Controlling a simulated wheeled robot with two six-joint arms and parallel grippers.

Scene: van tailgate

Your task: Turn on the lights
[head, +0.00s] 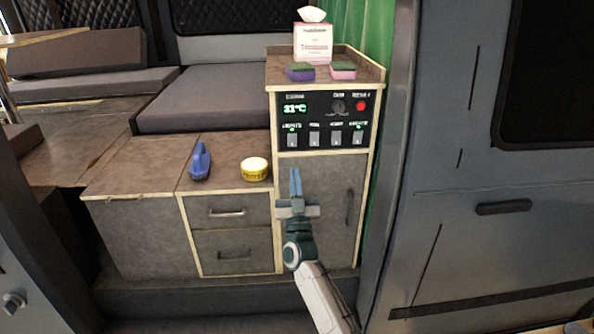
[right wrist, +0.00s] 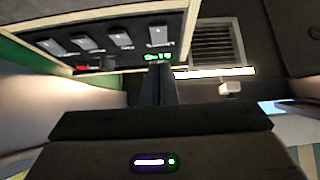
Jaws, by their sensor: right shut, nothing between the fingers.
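The control panel (head: 325,120) is on the upper front of the cabinet. It has a row of several rocker switches, with the leftmost switch (head: 292,140) just above my right gripper. Small green lights show above the leftmost and rightmost switches; the labels are too small to read surely. My right gripper (head: 295,171) is shut and empty, its fingers pointing up, below the panel in the head view. In the right wrist view, its fingers (right wrist: 158,82) point toward the panel, near the end switch (right wrist: 160,35). Contact does not show. My left gripper is out of view.
The panel also has a green temperature display (head: 294,108), a dark knob (head: 338,106) and a red button (head: 361,105). Sponges (head: 342,72) and a tissue box (head: 313,45) stand on the cabinet. A blue brush (head: 200,161) and yellow tin (head: 255,169) lie left.

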